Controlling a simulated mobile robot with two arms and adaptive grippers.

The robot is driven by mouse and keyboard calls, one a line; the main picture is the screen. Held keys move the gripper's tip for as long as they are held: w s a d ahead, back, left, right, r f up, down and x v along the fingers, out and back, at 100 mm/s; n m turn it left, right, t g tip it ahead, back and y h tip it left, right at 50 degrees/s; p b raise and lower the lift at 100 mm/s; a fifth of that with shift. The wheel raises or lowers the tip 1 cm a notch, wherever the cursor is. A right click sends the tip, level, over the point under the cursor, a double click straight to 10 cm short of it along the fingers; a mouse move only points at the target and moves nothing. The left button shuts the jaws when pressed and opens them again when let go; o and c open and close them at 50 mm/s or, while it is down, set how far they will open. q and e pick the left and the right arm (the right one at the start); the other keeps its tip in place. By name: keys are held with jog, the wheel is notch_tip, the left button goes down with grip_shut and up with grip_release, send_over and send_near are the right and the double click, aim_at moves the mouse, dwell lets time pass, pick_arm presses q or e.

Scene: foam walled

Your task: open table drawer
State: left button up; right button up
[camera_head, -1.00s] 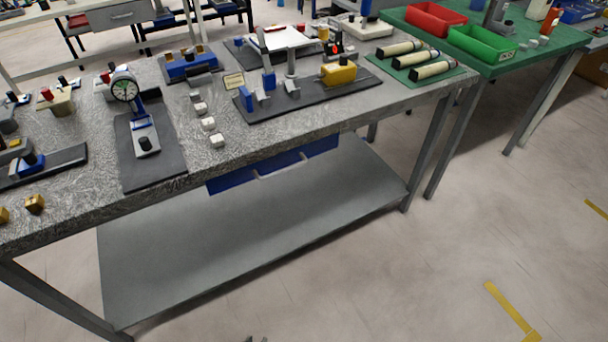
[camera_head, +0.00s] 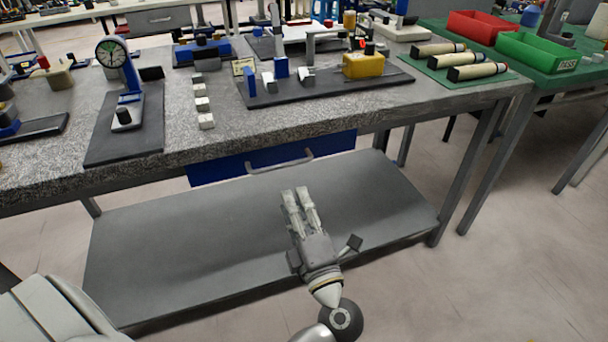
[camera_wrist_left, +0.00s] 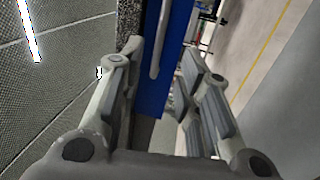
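The blue table drawer (camera_head: 222,170) hangs under the grey worktop. It looks closed, with its front roughly in line with the table edge. Its pale bar handle (camera_head: 281,162) runs along the front. My left gripper (camera_head: 298,190) is just below and in front of the handle, fingers pointing up toward it, not touching. In the left wrist view the blue drawer front (camera_wrist_left: 168,75) and the handle (camera_wrist_left: 158,45) lie ahead, between the spread fingers of the left gripper (camera_wrist_left: 163,62). The left gripper is open and empty. The right gripper is out of view.
The worktop (camera_head: 190,145) carries a dial gauge (camera_head: 110,53), small white blocks (camera_head: 203,104) and a yellow block (camera_head: 363,66). A grey lower shelf (camera_head: 200,235) lies under the drawer. A green table (camera_head: 470,82) with red and green bins stands right. The floor on the right is clear.

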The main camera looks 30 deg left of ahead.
aim_at(279, 165)
pick_arm(q)
jog(key=x, duration=1.1)
jog(key=shift+s, duration=0.15)
grip_shut()
